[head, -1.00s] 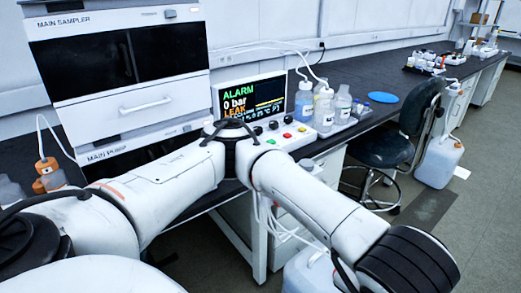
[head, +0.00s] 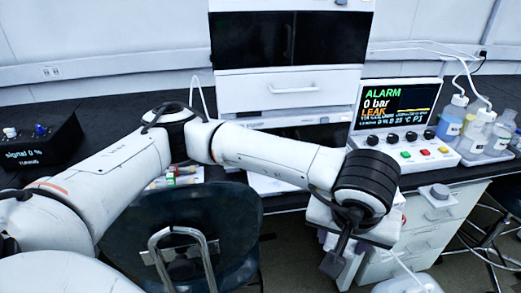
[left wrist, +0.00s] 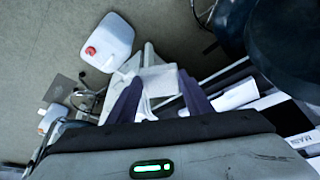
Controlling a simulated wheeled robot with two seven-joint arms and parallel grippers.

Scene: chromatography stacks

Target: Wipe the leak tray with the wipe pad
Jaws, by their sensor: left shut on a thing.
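My left gripper (head: 335,255) hangs in front of the bench edge, below the alarm panel, its dark fingers pointing down. In the left wrist view my left gripper (left wrist: 160,100) has its two fingers on either side of a folded white piece, which looks like the wipe pad (left wrist: 158,82), and is shut on it. The pad is not clear in the head view. I cannot pick out the leak tray; the foot of the instrument stack (head: 290,85) is partly behind my left arm. My right gripper is out of view.
The alarm panel (head: 395,110) reads LEAK, with bottles (head: 475,130) to its right. A dark chair (head: 190,225) stands before the bench. White drawers (head: 440,215) are beside my gripper. A white jug (left wrist: 108,42) is on the floor.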

